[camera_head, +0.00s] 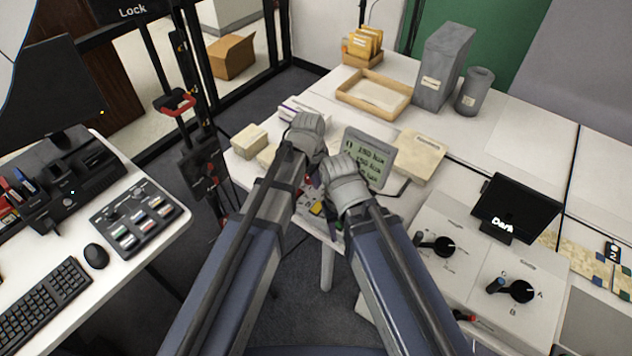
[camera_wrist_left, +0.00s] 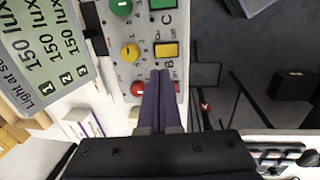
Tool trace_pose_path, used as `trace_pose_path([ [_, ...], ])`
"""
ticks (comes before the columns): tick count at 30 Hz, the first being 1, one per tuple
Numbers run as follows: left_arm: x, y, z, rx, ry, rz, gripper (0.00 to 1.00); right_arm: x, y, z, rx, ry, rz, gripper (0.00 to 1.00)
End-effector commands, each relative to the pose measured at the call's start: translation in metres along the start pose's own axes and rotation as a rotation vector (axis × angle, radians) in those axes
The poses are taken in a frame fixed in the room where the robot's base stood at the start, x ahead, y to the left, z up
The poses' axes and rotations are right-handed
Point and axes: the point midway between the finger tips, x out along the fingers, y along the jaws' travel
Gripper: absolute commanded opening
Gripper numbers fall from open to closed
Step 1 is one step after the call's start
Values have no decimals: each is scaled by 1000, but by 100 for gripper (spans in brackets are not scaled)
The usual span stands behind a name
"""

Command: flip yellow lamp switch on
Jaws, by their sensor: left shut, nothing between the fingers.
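In the left wrist view, a grey panel (camera_wrist_left: 146,32) carries rows of coloured parts. The yellow row has a round yellow part (camera_wrist_left: 130,52) and a rectangular yellow switch (camera_wrist_left: 166,50). My left gripper (camera_wrist_left: 160,74) is shut and empty, its tips just below the yellow switch in the picture; contact cannot be told. Its fingers partly cover the red row, where a round red part (camera_wrist_left: 138,89) shows. In the head view, the panel (camera_head: 317,209) is mostly hidden by my arms. My right arm's wrist (camera_head: 345,185) is beside it; its fingers cannot be made out.
A light meter display (camera_head: 370,158) reading 150 lux stands close behind the panel. A white box (camera_wrist_left: 82,122) lies near it. A knob console (camera_head: 470,270) is at right.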

Motion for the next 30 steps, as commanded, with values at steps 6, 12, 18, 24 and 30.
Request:
trace_pose_path([
  [6,38,0,0,0,0,0,0,38,-4,-2,0,0,0,50],
  [12,66,0,0,0,0,0,0,65,-6,-4,0,0,0,50],
  [18,92,0,0,0,0,0,0,91,-9,-5,0,0,0,50],
  [24,104,0,0,0,0,0,0,102,-10,-6,0,0,0,50],
  [30,103,0,0,0,0,0,0,102,-10,-6,0,0,0,50],
])
